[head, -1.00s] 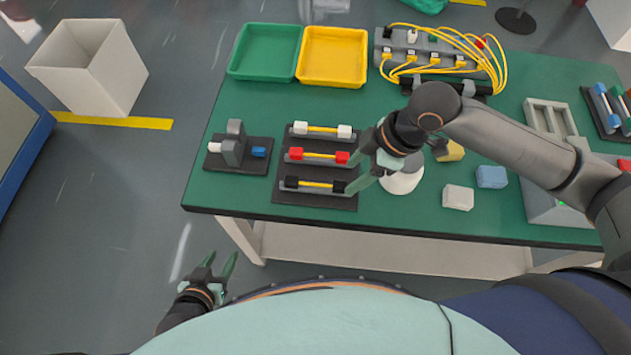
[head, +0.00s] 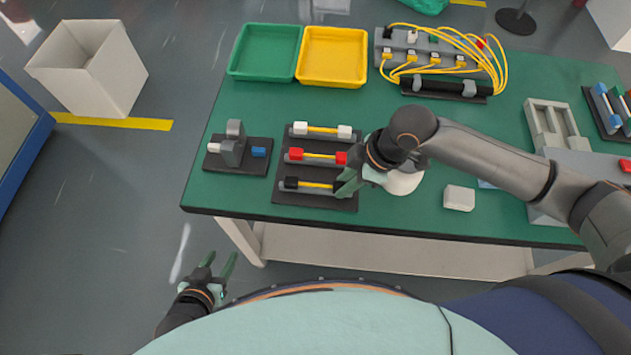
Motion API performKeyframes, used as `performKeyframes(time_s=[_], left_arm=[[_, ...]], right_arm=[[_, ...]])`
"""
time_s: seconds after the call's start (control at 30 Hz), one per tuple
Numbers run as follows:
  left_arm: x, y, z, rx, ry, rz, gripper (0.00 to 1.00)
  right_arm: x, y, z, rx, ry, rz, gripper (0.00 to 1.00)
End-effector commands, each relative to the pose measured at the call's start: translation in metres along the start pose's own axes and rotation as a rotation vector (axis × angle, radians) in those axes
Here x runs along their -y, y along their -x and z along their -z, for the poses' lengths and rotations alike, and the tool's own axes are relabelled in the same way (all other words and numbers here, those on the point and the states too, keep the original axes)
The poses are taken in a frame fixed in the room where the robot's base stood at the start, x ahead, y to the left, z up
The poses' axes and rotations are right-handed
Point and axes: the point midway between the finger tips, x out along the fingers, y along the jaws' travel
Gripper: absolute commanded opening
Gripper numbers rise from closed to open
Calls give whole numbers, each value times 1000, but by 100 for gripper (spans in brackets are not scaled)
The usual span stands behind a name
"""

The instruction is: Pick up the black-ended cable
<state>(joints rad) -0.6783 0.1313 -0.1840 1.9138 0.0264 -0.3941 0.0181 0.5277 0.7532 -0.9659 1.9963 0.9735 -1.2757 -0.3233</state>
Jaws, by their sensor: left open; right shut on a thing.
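The black-ended cable (head: 316,185) lies in the front row of a dark rack (head: 315,200), with a yellow middle and a black left end. My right gripper (head: 346,183) is at the cable's right end and shut on it; its fingers hide that black end. The cable still appears to sit level in its row. A red-ended cable (head: 317,156) lies in the middle row and a white-ended cable (head: 321,130) in the back row. My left gripper (head: 217,268) is open and empty, in front of the table's left side, away from the rack.
A grey fixture (head: 233,148) with white and blue ends stands left of the rack. Green (head: 264,75) and yellow (head: 331,82) trays are behind. A grey block with yellow cables (head: 427,62) stands at the back. A white block (head: 459,198) lies right of my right gripper.

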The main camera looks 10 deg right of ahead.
Motion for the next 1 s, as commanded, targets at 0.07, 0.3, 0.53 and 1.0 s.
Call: performKeyframes(time_s=[0.07, 0.3, 0.53, 1.0], left_arm=[[0, 0, 0, 0, 0, 0, 50], [0, 0, 0, -1, 0, 0, 50], [0, 0, 0, -1, 0, 0, 50], [0, 3, 3, -1, 0, 0, 50]], right_arm=[[0, 0, 0, 0, 0, 0, 13], [0, 0, 0, 0, 0, 0, 0], [0, 0, 0, -1, 0, -1, 0], [-1, 31, 14, -3, 2, -4, 0]])
